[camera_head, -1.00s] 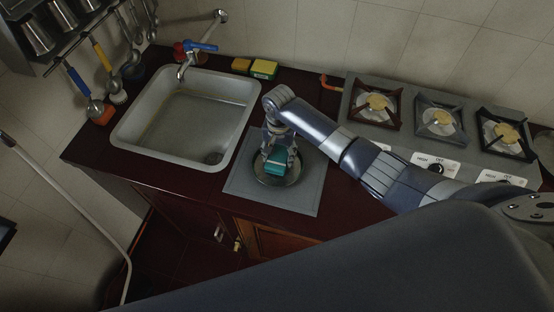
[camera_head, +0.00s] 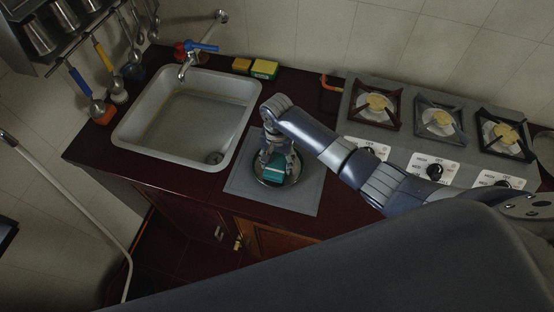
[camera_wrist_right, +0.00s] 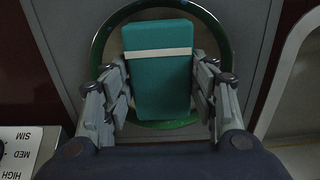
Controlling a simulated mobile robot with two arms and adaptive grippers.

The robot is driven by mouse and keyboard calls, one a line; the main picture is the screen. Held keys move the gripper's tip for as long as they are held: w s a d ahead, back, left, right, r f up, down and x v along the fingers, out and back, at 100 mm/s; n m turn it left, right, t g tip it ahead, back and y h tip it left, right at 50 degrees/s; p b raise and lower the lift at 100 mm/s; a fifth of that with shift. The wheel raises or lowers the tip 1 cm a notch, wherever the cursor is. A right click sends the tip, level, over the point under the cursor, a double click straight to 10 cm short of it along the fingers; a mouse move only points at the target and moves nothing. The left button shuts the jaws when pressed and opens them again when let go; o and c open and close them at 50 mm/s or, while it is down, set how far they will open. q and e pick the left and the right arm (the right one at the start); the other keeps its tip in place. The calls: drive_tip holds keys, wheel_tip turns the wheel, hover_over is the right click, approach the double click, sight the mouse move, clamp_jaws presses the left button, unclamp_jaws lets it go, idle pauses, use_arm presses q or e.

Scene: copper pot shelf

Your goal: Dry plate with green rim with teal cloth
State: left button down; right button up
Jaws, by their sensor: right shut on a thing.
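The plate with the green rim (camera_wrist_right: 101,40) lies on a grey mat on the counter; in the head view the plate (camera_head: 294,176) looks dark, partly hidden by my gripper. My right gripper (camera_head: 272,160) comes down over the plate and is shut on the teal cloth (camera_head: 276,174). In the right wrist view the teal cloth (camera_wrist_right: 158,85) is a folded block with a pale band, between the two fingers of the right gripper (camera_wrist_right: 165,92), over the middle of the plate. Whether the cloth touches the plate is hard to tell. My left gripper is not in view.
The grey mat (camera_head: 302,199) sits between the sink (camera_head: 127,146) on the left and the stove (camera_head: 408,143) on the right. Sponges (camera_head: 264,69) lie at the back wall. Utensils hang at the upper left. Dark counter is bare around the mat.

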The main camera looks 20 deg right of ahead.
drive_tip(key=shift+w+d+r+b, duration=0.1)
drive_tip(key=shift+w+d+b, duration=0.1)
drive_tip(key=shift+w+d, duration=0.4)
drive_tip(key=shift+w+d+r+b, duration=0.15)
drive_tip(key=shift+w+d, duration=0.1)
drive_tip(key=shift+w, duration=0.55)
drive_tip(key=shift+s+a+p, duration=0.4)
drive_tip(key=shift+s+p, duration=0.15)
drive_tip(key=shift+s, duration=0.05)
drive_tip(key=shift+s+a+f, duration=0.15)
drive_tip(key=shift+s+a, duration=0.2)
drive_tip(key=shift+s, duration=0.2)
drive_tip(key=shift+s+a+f, duration=0.1)
drive_tip(key=shift+s+a, duration=0.25)
drive_tip(key=shift+s, duration=0.2)
drive_tip(key=shift+w+d+r+b, duration=0.1)
drive_tip(key=shift+w+d+b, duration=0.1)
drive_tip(key=shift+w+d, duration=0.25)
drive_tip(key=shift+w+d+b, duration=0.15)
drive_tip(key=shift+w+d, duration=0.15)
drive_tip(key=shift+w, duration=0.4)
drive_tip(key=shift+w+d+r+b, duration=0.1)
drive_tip(key=shift+w+d+b, duration=0.1)
drive_tip(key=shift+w+d, duration=0.25)
drive_tip(key=shift+w+a, duration=0.1)
drive_tip(key=shift+r+p, duration=0.65)
drive_tip(key=shift+r, duration=2.3)
drive_tip(key=shift+r, duration=1.5)
